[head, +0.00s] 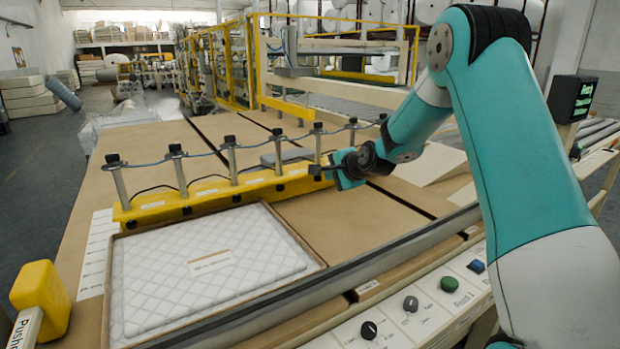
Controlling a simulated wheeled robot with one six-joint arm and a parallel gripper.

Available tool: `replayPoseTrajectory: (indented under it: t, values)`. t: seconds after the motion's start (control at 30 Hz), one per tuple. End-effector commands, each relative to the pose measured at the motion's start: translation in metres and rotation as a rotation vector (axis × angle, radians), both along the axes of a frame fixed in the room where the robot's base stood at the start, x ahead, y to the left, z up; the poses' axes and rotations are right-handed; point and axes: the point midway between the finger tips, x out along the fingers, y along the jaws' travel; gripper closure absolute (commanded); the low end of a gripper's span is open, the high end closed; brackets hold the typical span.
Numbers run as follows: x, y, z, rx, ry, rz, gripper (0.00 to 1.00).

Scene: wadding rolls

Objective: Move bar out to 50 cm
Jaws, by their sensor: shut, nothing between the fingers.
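A yellow bar (205,198) with several upright metal posts lies across the brown table. Its left end is beside a white marked strip (98,255), whose figures are too small to read. My gripper (318,171) is shut and empty, near the right part of the bar by its posts. I cannot tell whether it touches the bar. My wrist and arm hide the bar's right end.
A white quilted pad (208,268) in a brown frame lies in front of the bar. A grey metal rail (400,245) and a panel of knobs (410,303) run along the front. A yellow-headed pusher (42,298) stands at lower left. A small grey block (287,157) lies behind the bar.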

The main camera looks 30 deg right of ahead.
Motion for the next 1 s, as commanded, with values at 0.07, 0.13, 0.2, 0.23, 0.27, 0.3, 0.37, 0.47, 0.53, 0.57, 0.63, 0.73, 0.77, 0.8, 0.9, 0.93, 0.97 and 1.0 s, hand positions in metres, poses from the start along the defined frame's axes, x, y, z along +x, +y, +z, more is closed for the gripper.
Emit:
replayPoseTrajectory:
  t: [0.07, 0.13, 0.2, 0.23, 0.27, 0.3, 0.37, 0.47, 0.53, 0.57, 0.63, 0.73, 0.77, 0.8, 0.9, 0.93, 0.97, 1.0]
  values:
    - [0.006, -0.010, -0.005, 0.018, -0.012, -0.031, 1.00]
    - [0.012, -0.011, -0.007, 0.022, -0.017, -0.037, 1.00]
    - [0.020, -0.009, -0.012, 0.022, -0.016, -0.034, 1.00]
    - [0.025, -0.008, -0.014, 0.023, -0.015, -0.034, 1.00]
    - [0.030, -0.008, -0.017, 0.022, -0.016, -0.032, 1.00]
    - [0.037, -0.008, -0.021, 0.022, -0.014, -0.032, 1.00]
    - [0.048, -0.007, -0.028, 0.021, -0.014, -0.030, 1.00]
    - [0.067, -0.006, -0.039, 0.022, -0.014, -0.030, 1.00]
    - [0.081, -0.005, -0.046, 0.020, -0.014, -0.030, 1.00]
    - [0.086, -0.005, -0.049, 0.020, -0.014, -0.030, 1.00]
    - [0.098, -0.004, -0.052, 0.020, -0.015, -0.030, 1.00]
    - [0.112, -0.004, -0.051, 0.019, -0.016, -0.029, 1.00]
    - [0.115, -0.004, -0.051, 0.020, -0.016, -0.030, 1.00]
    - [0.119, -0.004, -0.052, 0.020, -0.015, -0.030, 1.00]
    - [0.126, -0.003, -0.052, 0.020, -0.014, -0.030, 1.00]
    - [0.127, -0.003, -0.052, 0.019, -0.015, -0.030, 1.00]
    - [0.128, -0.003, -0.053, 0.019, -0.015, -0.030, 1.00]
    - [0.129, -0.003, -0.053, 0.020, -0.015, -0.031, 1.00]
